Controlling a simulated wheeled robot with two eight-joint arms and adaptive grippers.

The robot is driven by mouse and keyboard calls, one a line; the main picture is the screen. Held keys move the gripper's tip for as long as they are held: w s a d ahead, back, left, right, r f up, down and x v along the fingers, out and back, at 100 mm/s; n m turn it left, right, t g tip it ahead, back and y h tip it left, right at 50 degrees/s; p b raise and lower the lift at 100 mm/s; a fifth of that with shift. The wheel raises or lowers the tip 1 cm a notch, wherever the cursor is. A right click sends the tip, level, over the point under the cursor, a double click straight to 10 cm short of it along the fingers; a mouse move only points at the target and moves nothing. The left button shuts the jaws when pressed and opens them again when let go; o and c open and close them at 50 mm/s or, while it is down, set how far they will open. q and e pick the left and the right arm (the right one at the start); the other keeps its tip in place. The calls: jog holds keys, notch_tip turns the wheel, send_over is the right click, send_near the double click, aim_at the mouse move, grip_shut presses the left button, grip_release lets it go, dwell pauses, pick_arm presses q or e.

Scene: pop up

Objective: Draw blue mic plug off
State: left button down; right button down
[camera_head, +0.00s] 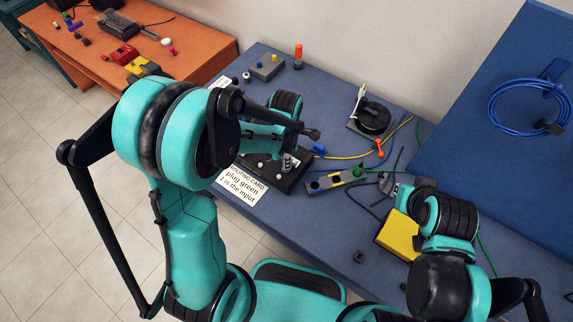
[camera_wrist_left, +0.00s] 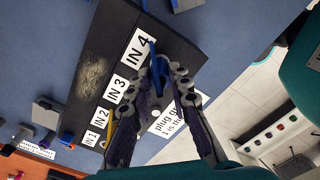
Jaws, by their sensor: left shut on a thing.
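A dark box (camera_wrist_left: 95,60) with white labels IN 1 to IN 4 lies on the blue table. My left gripper (camera_wrist_left: 158,70) is at its IN 4 end, with its fingers closed around a slim blue mic plug (camera_wrist_left: 153,52). Whether the plug's tip is in the socket cannot be told. In the head view the left gripper (camera_head: 288,163) is over the dark box (camera_head: 268,178), and my forearm covers part of it. My right gripper (camera_head: 388,186) is near a grey block; its jaws are too small to judge.
A routing card (camera_head: 242,186) lies in front of the box. A yellow block (camera_head: 398,236) sits by my right arm. A black reel (camera_head: 373,117) stands behind.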

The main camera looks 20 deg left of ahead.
pick_arm(q)
jog(key=shift+r, duration=0.15)
jog(key=shift+r+p, duration=1.85)
jog(key=shift+r, duration=0.6)
jog(key=shift+f, duration=0.1)
